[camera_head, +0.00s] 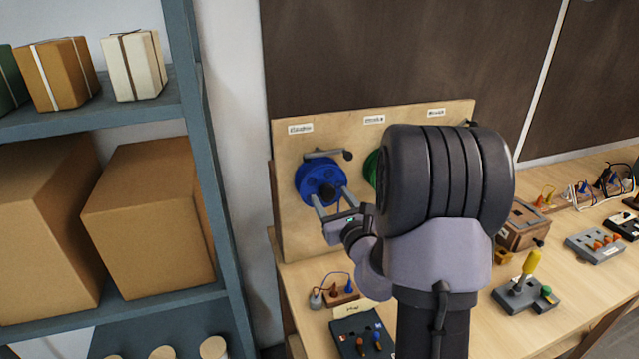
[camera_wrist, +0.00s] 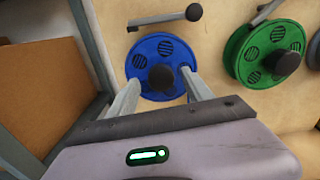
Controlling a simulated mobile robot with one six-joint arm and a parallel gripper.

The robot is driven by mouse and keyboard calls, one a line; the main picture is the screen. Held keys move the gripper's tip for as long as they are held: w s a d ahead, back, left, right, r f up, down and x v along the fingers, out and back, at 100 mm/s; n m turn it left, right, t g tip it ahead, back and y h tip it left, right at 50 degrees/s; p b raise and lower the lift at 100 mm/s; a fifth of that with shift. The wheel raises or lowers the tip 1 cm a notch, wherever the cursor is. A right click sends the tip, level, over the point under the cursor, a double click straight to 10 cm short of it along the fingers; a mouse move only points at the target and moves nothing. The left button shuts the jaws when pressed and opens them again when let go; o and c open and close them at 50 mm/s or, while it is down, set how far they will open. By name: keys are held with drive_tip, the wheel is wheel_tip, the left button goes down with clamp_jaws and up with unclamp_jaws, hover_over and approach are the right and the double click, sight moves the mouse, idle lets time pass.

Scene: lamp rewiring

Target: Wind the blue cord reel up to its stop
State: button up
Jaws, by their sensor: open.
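The blue cord reel (camera_head: 318,177) is mounted on the upright wooden board (camera_head: 287,236), left of the green reel (camera_head: 371,168). In the wrist view the blue reel (camera_wrist: 150,57) is a disc with round slotted holes and a dark knob (camera_wrist: 161,77) in front of it. My gripper (camera_wrist: 157,80) is open, its two fingers reaching toward the reel on either side of the knob. The knob looks unheld; I cannot tell whether a finger touches it. A grey bar with a dark end (camera_wrist: 165,17) sits just above the blue reel. My arm hides much of the board's right side in the head view.
The green reel (camera_wrist: 262,54) is close on the right, with its own bar above it. A shelf with cardboard boxes (camera_head: 150,218) stands at the left. Switch boxes (camera_head: 362,335) and small fixtures crowd the bench below and to the right.

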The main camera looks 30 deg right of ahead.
drive_tip(key=shift+x, duration=1)
clamp_jaws()
